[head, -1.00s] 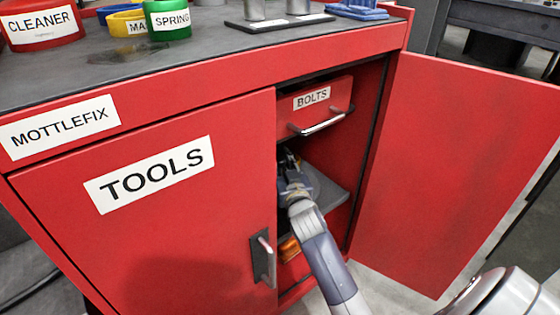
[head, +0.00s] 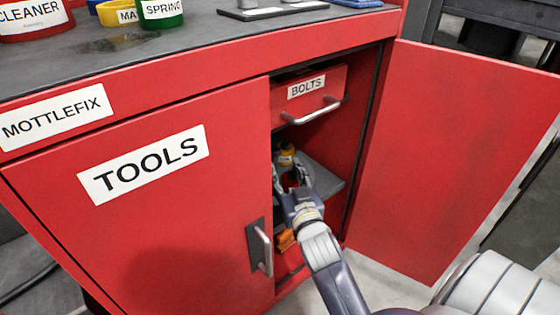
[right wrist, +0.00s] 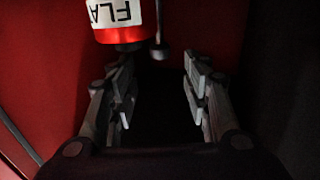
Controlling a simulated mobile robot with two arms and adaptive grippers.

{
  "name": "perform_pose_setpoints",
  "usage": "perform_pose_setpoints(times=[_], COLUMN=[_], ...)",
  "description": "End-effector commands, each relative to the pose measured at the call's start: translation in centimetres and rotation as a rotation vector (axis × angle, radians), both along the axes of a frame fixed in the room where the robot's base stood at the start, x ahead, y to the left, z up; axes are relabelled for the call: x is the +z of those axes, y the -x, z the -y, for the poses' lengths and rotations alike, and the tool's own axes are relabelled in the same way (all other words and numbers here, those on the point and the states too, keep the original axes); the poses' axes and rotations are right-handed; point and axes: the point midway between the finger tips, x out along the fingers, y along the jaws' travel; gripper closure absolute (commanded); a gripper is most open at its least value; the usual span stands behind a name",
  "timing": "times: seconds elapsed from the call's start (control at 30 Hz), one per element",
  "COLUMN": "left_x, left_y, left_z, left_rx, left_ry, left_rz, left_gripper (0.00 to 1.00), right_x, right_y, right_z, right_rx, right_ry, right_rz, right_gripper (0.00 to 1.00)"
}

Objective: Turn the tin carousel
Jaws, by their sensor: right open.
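My right gripper (head: 292,175) reaches through the open right side of the red cabinet, below the BOLTS drawer. It is open, with its fingers apart. A yellow and dark item (head: 285,153), perhaps a tin, shows just beyond the fingers. In the right wrist view, a red tin (right wrist: 122,36) with a white label, its letters upside down, is ahead of the left finger. A small dark knob or post (right wrist: 160,50) is beside the tin, ahead of the gap between the open fingers (right wrist: 160,82). The gap looks empty. The carousel's full shape is hidden. My left gripper is out of view.
The closed TOOLS door (head: 150,220) is left of the opening; the open door (head: 450,150) stands at right. The BOLTS drawer (head: 285,100) has a protruding handle above my gripper. A grey shelf (head: 328,182) and an orange item (head: 285,240) are inside.

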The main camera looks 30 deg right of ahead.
Motion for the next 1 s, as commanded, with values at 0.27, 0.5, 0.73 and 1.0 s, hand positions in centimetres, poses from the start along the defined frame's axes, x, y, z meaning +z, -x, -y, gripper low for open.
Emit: perform_pose_setpoints(times=[0.27,0.5,0.73,1.0], left_x=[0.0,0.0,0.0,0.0], left_y=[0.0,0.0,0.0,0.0], left_z=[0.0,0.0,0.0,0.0], left_rx=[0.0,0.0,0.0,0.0], left_ry=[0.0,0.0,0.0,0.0], left_rz=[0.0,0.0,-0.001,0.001], left_gripper=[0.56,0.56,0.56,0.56], right_x=[0.0,0.0,0.0,0.0], right_y=[2.3,2.4,2.4,2.4], right_z=[-0.7,-0.8,-0.8,-0.8], right_rx=[-0.001,0.0,0.0,-0.001], right_ry=[0.0,0.0,0.0,0.0], right_rz=[0.0,0.0,0.0,0.0], right_gripper=[0.56,0.56,0.56,0.56])
